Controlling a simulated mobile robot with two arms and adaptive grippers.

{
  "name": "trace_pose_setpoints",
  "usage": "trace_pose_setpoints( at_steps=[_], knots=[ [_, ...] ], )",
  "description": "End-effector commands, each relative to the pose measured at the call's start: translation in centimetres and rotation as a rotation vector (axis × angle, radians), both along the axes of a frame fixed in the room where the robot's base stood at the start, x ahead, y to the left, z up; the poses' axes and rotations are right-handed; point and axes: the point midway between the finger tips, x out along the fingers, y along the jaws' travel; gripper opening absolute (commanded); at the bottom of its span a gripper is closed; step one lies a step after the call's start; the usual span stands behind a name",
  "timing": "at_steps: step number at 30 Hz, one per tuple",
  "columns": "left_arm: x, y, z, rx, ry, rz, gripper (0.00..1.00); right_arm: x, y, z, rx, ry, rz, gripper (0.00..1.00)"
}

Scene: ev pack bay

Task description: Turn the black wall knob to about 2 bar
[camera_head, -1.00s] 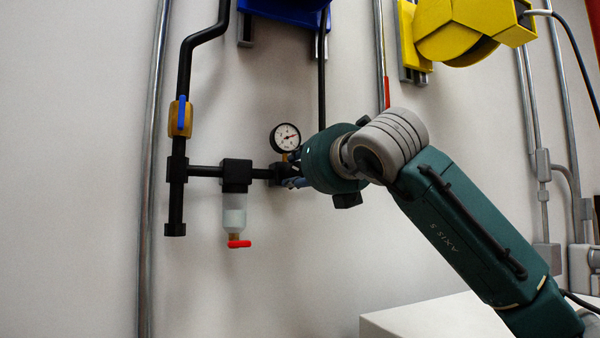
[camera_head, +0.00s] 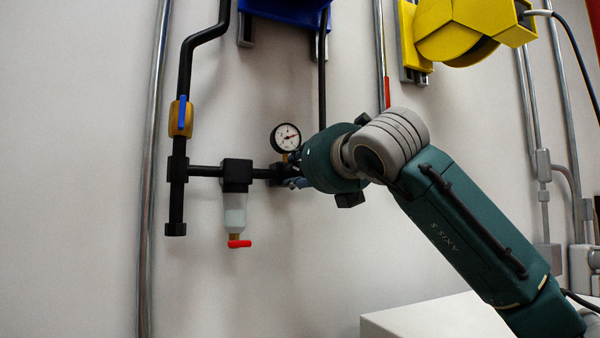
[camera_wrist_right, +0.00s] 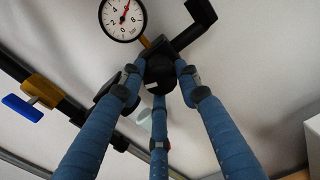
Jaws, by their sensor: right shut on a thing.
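The black wall knob (camera_wrist_right: 160,72) sits in the middle of the right wrist view, under a black pipe fitting. My right gripper (camera_wrist_right: 158,84) has its blue fingers closed around it; the fingertips touch its sides. In the head view the right gripper (camera_head: 290,182) shows only as bits of blue finger beside the wrist, and the knob is hidden. The round white pressure gauge (camera_head: 286,138) is just above the gripper. It also shows in the right wrist view (camera_wrist_right: 121,20), its red needle tilted up and right; the exact reading is too small to tell. My left gripper is out of view.
A filter bowl with a red tap (camera_head: 239,243) hangs left of the gripper. A yellow valve with a blue lever (camera_head: 180,117) is farther left on the black pipe. A yellow reel (camera_head: 458,30) is upper right. A white surface (camera_head: 440,318) lies below my arm.

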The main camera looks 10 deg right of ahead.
Motion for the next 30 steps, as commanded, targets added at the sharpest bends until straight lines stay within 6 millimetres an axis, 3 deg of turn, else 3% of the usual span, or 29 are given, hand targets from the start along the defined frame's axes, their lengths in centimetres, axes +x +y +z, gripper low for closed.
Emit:
trace_pose_setpoints(
  at_steps=[8, 30],
  knots=[
    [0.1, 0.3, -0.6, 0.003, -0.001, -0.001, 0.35, 0.1, 0.0, -0.5, -0.141, -0.018, 0.000, 0.06],
    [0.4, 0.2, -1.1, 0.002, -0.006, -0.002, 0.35, 0.2, -0.2, -0.5, -0.826, -0.150, 0.001, 0.06]
  ],
)
